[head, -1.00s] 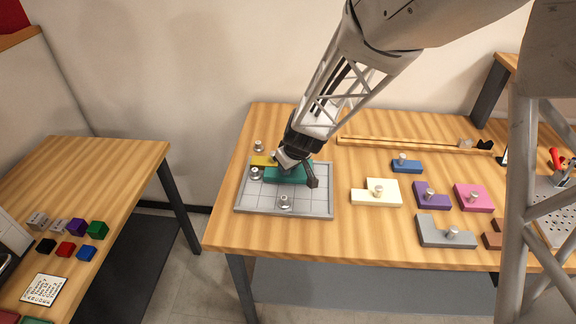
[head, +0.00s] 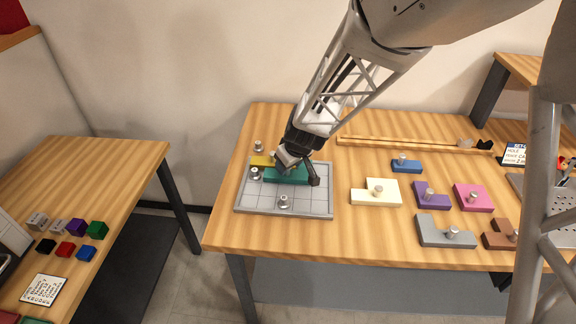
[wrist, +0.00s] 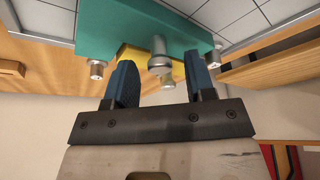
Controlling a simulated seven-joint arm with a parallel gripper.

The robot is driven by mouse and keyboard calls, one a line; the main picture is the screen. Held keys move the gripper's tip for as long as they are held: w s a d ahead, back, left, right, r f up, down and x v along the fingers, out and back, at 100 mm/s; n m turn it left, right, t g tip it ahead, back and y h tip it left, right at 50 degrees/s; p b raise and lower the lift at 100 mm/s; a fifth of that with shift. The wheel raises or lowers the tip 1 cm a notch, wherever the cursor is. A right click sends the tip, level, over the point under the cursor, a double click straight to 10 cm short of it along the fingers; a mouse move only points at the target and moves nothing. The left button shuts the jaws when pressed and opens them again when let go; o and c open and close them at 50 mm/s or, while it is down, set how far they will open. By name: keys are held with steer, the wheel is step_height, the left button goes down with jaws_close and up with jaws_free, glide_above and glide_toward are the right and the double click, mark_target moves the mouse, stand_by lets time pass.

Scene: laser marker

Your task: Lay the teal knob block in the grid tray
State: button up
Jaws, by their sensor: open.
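The teal knob block (head: 286,175) is over the back part of the grey grid tray (head: 315,207), beside a yellow block (head: 261,161). I cannot tell whether it lies fully flat. My gripper (head: 298,171) is right over the teal block and hides part of it. In the wrist view the teal block (wrist: 125,28) is just beyond my open gripper (wrist: 161,80). A silver knob (wrist: 160,55) shows between the spread fingers, with gaps on both sides. Yellow (wrist: 135,56) shows near the teal block.
Silver knobs (head: 284,201) stand on or by the tray. Cream (head: 365,195), blue (head: 406,167), purple (head: 425,203), pink (head: 470,201), grey (head: 435,236) and brown (head: 493,240) knob blocks lie to the right. A wooden rail (head: 415,146) runs along the back.

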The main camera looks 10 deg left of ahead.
steer(key=v, duration=1)
steer(key=shift+r, duration=0.3)
steer(key=shift+s+d, duration=0.1)
steer(key=s+d+r+m+h, duration=0.1)
steer(key=s+d+r+m, duration=0.3)
steer(key=s+d, duration=0.7)
steer(key=s+d+r+m+h, duration=0.2)
steer(key=s+d+r+m, duration=0.3)
steer(key=s+d, duration=0.6)
steer(key=s+r, duration=0.1)
steer(key=s, duration=0.4)
steer(key=shift+s+g, duration=0.3)
steer(key=shift+s, duration=0.05)
